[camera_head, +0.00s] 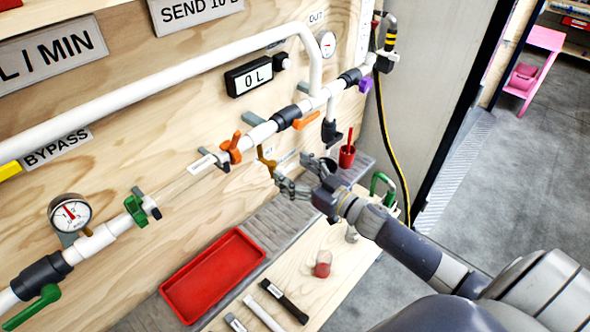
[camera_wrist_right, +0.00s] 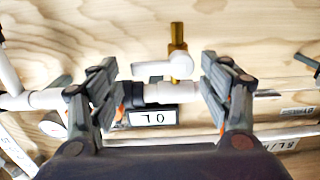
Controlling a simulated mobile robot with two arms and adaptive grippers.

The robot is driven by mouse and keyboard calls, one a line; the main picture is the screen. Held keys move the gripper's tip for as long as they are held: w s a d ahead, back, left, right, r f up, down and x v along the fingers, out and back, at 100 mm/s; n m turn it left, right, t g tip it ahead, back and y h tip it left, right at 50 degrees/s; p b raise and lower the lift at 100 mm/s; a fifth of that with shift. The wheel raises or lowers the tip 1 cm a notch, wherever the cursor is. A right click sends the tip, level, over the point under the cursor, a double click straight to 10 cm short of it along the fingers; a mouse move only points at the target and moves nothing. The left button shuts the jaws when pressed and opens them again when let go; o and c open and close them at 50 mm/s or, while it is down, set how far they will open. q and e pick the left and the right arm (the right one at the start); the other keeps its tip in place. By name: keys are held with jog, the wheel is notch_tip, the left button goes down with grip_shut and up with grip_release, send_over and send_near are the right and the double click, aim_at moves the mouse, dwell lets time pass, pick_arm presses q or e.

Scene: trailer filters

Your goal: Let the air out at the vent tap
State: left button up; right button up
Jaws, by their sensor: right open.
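The vent tap appears to be the small brass fitting (camera_head: 266,163) below the pipe, near the middle of the head view. In the right wrist view its brass stem (camera_wrist_right: 178,45) stands out from the pipe, with a white lever (camera_wrist_right: 150,69) pointing left. My right gripper (camera_head: 293,172) is open in front of the panel, just right of the brass fitting. In the right wrist view its fingers (camera_wrist_right: 158,82) are spread wide, with the lever and the base of the fitting between them. Nothing is held, and I see no contact. My left gripper is out of view.
The white pipe run carries an orange-handled valve (camera_head: 232,149), a green-handled valve (camera_head: 136,210) and a purple handle (camera_head: 365,84). A display (camera_head: 249,75) reads 0 L. Open floor lies right.

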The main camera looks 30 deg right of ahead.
jog(key=shift+c, duration=0.3)
jog(key=c, duration=1)
jog(key=shift+n, duration=0.3)
jog(key=shift+s+a+r+n, duration=0.15)
jog(key=shift+a+r+n, duration=0.2)
jog(key=shift+n, duration=2.2)
jog(key=shift+s+a+r+n, duration=0.2)
jog(key=shift+a+n, duration=0.25)
jog(key=shift+n, duration=2.05)
jog(key=shift+s+a+r+n, duration=0.1)
jog(key=shift+a+r+n, duration=0.25)
jog(key=shift+n, duration=2.2)
jog(key=shift+a+f, duration=0.1)
